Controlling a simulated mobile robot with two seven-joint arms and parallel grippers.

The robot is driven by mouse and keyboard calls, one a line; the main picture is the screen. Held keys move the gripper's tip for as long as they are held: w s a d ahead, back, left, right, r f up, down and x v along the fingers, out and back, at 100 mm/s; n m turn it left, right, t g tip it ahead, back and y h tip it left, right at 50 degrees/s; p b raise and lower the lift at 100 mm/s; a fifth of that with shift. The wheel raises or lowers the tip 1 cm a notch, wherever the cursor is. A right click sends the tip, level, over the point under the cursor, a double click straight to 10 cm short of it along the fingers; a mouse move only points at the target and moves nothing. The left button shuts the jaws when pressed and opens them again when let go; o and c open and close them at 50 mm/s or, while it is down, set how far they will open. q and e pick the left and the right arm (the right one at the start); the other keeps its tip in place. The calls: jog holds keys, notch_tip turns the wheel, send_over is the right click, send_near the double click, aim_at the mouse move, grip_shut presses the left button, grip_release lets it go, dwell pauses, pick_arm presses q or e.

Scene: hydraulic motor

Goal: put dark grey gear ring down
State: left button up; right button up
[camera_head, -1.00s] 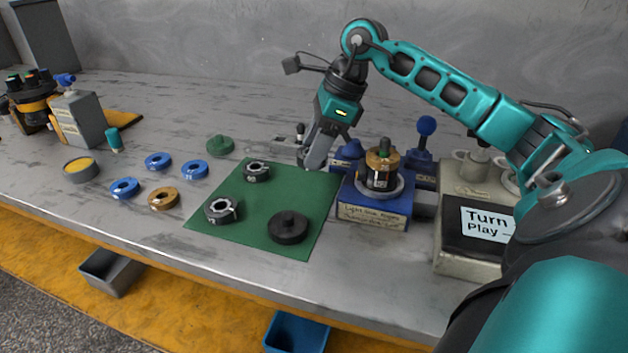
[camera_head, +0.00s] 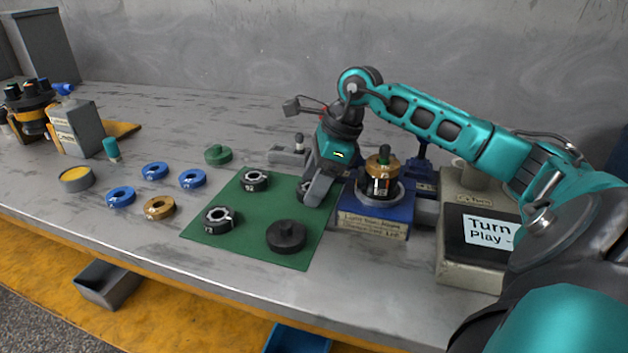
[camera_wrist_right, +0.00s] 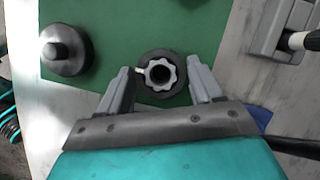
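The dark grey gear ring (camera_wrist_right: 150,91), with a pale toothed centre, sits between the two fingers of my right gripper (camera_wrist_right: 160,80) in the right wrist view. In the head view my right gripper (camera_head: 312,195) is low over the right part of the green mat (camera_head: 262,215), and the ring (camera_head: 302,187) is partly hidden behind a finger. I cannot tell whether the ring touches the mat. Two similar dark rings lie on the mat, one at the back (camera_head: 256,181) and one at the left (camera_head: 219,220). My left gripper is not in view.
A black knobbed disc (camera_head: 286,236) lies on the mat's front right. A blue stand (camera_head: 375,217) with a brass-topped assembly (camera_head: 381,178) is close right of my right gripper. Blue rings (camera_head: 192,178) and a bronze ring (camera_head: 160,207) lie left of the mat.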

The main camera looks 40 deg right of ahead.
jog(key=shift+o, duration=1.2)
jog(key=shift+r, duration=0.1)
jog(key=p+v, duration=0.2)
jog(key=v, duration=1)
jog(key=shift+a, duration=0.1)
jog(key=shift+w+r, duration=0.1)
jog(key=shift+r, duration=0.05)
